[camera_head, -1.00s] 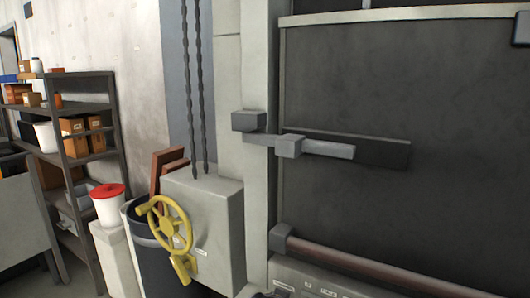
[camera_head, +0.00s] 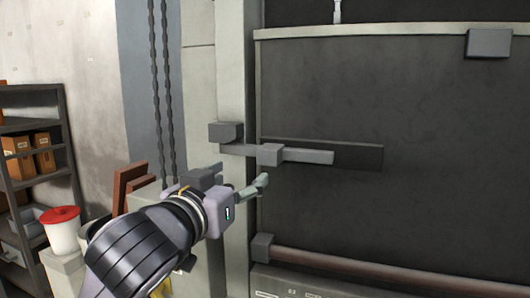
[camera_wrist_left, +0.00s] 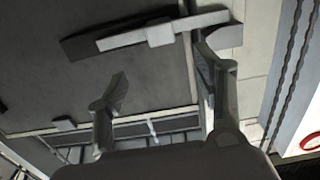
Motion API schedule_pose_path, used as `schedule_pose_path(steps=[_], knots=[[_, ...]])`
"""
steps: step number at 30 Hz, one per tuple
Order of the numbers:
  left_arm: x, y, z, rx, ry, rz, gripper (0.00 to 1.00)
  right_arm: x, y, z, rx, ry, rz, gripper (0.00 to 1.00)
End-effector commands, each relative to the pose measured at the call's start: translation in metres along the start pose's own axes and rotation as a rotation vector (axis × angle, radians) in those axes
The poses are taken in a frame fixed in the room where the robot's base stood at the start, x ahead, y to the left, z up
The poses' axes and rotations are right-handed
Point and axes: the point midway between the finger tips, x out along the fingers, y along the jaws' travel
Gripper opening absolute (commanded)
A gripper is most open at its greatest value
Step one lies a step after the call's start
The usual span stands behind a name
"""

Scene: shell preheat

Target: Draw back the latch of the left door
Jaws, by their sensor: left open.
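The left door (camera_head: 420,190) is a large dark panel with a pale frame. Its latch (camera_head: 308,156) is a grey horizontal bar with a square block, on a dark backing plate. The bar reaches left to a grey bracket (camera_head: 225,132) on the door post. My left gripper (camera_head: 262,184) is just below the latch block, open and empty. In the left wrist view the latch (camera_wrist_left: 160,33) lies beyond the two spread fingers of my left gripper (camera_wrist_left: 162,75), with no clear contact. My right gripper is in neither view.
A reddish horizontal rail (camera_head: 370,268) runs across the door's lower part. Chains (camera_head: 162,100) hang left of the post. A shelf (camera_head: 40,125) with boxes and a red-lidded bucket (camera_head: 62,230) stand at the left. The space before the door is open.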

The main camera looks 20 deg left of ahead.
Motion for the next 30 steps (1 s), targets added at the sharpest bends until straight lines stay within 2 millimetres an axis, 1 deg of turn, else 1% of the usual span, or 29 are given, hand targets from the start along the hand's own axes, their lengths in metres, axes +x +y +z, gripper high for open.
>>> schedule_pose_path(steps=[1, 2, 5, 12, 18, 21, 24, 30], knots=[[0.008, -0.001, -0.005, 0.002, -0.008, -0.003, 0.62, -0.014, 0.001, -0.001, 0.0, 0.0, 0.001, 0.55], [0.013, -0.001, -0.004, 0.003, -0.01, -0.003, 0.62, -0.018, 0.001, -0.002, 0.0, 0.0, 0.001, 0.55], [0.035, -0.001, -0.001, 0.001, -0.006, -0.003, 0.62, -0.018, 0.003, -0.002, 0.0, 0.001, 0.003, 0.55], [0.088, -0.001, -0.002, 0.002, -0.005, -0.004, 0.62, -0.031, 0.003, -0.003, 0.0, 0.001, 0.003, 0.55], [0.128, -0.001, -0.002, 0.002, -0.003, -0.003, 0.62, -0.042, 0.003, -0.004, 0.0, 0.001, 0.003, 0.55], [0.142, 0.0, -0.001, 0.002, -0.003, -0.001, 0.62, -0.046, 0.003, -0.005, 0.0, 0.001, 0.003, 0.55], [0.151, -0.001, -0.001, 0.002, -0.001, -0.001, 0.62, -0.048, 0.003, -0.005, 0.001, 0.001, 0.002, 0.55], [0.158, -0.001, 0.0, 0.003, 0.0, -0.001, 0.62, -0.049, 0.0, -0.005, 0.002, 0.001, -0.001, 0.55]])
